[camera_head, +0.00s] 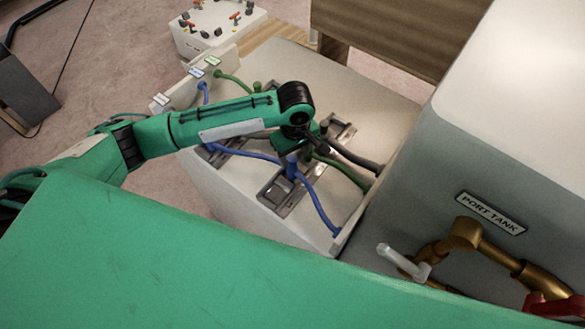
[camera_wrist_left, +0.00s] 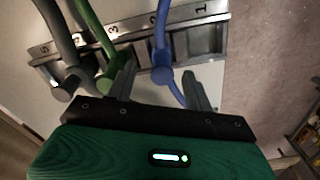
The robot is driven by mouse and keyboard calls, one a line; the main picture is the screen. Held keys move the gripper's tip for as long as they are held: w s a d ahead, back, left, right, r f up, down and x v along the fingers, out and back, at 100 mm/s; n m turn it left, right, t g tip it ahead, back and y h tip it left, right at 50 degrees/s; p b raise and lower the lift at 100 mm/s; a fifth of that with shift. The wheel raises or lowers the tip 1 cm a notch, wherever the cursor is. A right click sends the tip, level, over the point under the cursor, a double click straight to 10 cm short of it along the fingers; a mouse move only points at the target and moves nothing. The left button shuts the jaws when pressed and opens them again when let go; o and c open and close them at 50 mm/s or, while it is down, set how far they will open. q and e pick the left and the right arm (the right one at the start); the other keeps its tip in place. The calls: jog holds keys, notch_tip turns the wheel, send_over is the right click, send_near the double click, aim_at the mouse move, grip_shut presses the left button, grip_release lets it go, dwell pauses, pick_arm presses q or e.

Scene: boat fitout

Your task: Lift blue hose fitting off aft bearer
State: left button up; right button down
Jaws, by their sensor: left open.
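The blue hose fitting (camera_head: 292,167) stands on a slotted metal bearer (camera_head: 276,196), with its blue hose curving away to the lower right. In the left wrist view, the round head of the blue fitting (camera_wrist_left: 162,75) lies between my two fingertips, with a gap on each side. The numbered bearer (camera_wrist_left: 205,22) runs behind it. My left gripper (camera_wrist_left: 160,82) is open; in the head view the gripper (camera_head: 296,150) hangs above the fitting and partly hides it. A green fitting (camera_wrist_left: 107,85) is close beside one finger. My right gripper is not shown.
A dark grey hose fitting (camera_wrist_left: 66,88) stands beyond the green one. Another blue hose (camera_head: 245,155) runs to a second bearer part at left. A grey tank (camera_head: 480,150) with brass pipe (camera_head: 500,257) stands at right. A white box with small fittings (camera_head: 215,25) is behind.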

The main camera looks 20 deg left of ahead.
aim_at(293, 168)
pick_arm(q)
jog(key=f, duration=0.1)
jog(key=f+p, duration=0.1)
jog(key=f, duration=0.3)
jog(key=shift+a+f+p, duration=0.25)
jog(key=shift+a+p, duration=0.1)
jog(key=shift+f, duration=0.2)
jog(key=c, duration=1.1)
jog(key=shift+r, duration=0.1)
